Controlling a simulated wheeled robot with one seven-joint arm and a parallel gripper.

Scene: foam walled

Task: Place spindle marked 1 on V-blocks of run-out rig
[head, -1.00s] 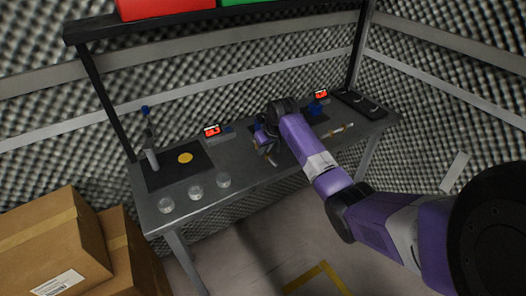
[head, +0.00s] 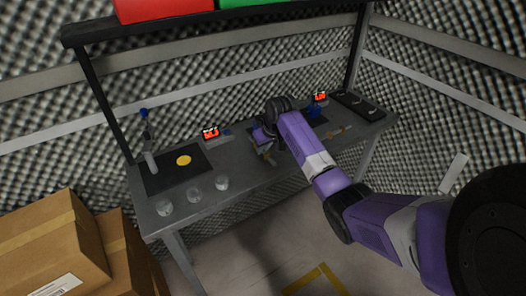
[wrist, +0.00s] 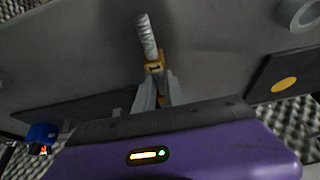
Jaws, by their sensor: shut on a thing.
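My gripper (wrist: 158,92) is shut on a spindle (wrist: 147,38) with a ribbed silver shaft and a yellow band, seen in the wrist view. In the head view, my gripper (head: 264,151) is over the middle of the bench, and the held spindle is small and partly hidden. A second spindle (head: 338,132) lies on the bench to the right. A blue fixture (head: 314,113) stands on a dark mat behind my arm; I cannot make out V-blocks on it.
The grey bench (head: 235,168) carries two red-lit displays (head: 211,132) (head: 320,97). At left are a dark mat with a yellow disc (head: 184,160), an upright stand (head: 149,150) and glass jars (head: 194,182). A black tray (head: 358,105) lies at right. Cardboard boxes (head: 55,240) stand at lower left.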

